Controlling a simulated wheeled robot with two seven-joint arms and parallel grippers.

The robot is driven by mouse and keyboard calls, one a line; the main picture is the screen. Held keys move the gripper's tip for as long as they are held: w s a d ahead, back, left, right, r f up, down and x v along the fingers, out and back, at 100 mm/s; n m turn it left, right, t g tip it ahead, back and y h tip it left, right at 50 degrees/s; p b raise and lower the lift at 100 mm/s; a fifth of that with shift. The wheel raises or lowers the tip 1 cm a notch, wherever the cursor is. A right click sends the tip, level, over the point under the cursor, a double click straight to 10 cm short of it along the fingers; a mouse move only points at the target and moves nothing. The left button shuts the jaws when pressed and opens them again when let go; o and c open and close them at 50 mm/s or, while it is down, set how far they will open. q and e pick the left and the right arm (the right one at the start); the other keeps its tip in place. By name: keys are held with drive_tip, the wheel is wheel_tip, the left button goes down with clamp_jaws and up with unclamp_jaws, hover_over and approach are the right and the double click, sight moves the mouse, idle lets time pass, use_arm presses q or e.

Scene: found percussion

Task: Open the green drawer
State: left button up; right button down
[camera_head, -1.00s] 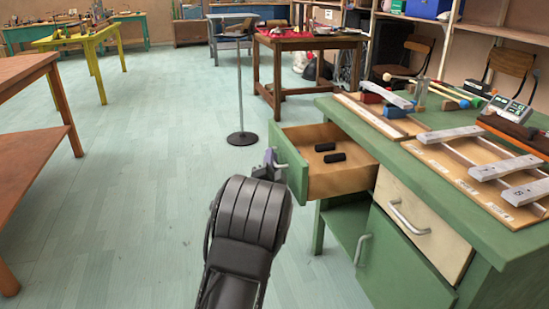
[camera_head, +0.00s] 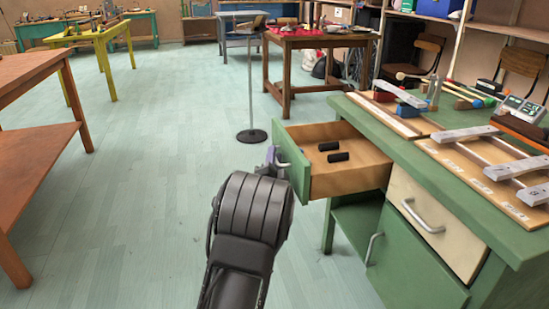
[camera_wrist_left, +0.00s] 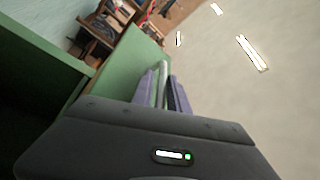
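The green drawer (camera_head: 297,172) stands well open from the green bench (camera_head: 440,160), its wooden inside showing. Two black cylinders (camera_head: 338,157) and a partly hidden blue item lie in it. Its pale handle (camera_head: 282,157) is on the green front; it also shows in the left wrist view (camera_wrist_left: 163,70). My left gripper (camera_head: 271,160) is at this handle. In the left wrist view the purple fingers (camera_wrist_left: 164,90) lie close on both sides of the handle, shut on it. My right gripper is not in view.
A cream drawer (camera_head: 425,222) and a green cupboard door (camera_head: 405,265) are closed below the bench top. Metal bars and mallets lie on top. A thin stand (camera_head: 251,135) rises from the floor beyond the drawer. The floor at left is clear up to an orange table (camera_head: 40,140).

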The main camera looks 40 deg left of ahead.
use_arm(q)
drive_tip(key=p+v, duration=0.2)
drive_tip(key=v, duration=0.5)
drive_tip(key=shift+s+d, duration=0.25)
drive_tip(key=shift+s, duration=0.05)
drive_tip(key=shift+f, duration=0.1)
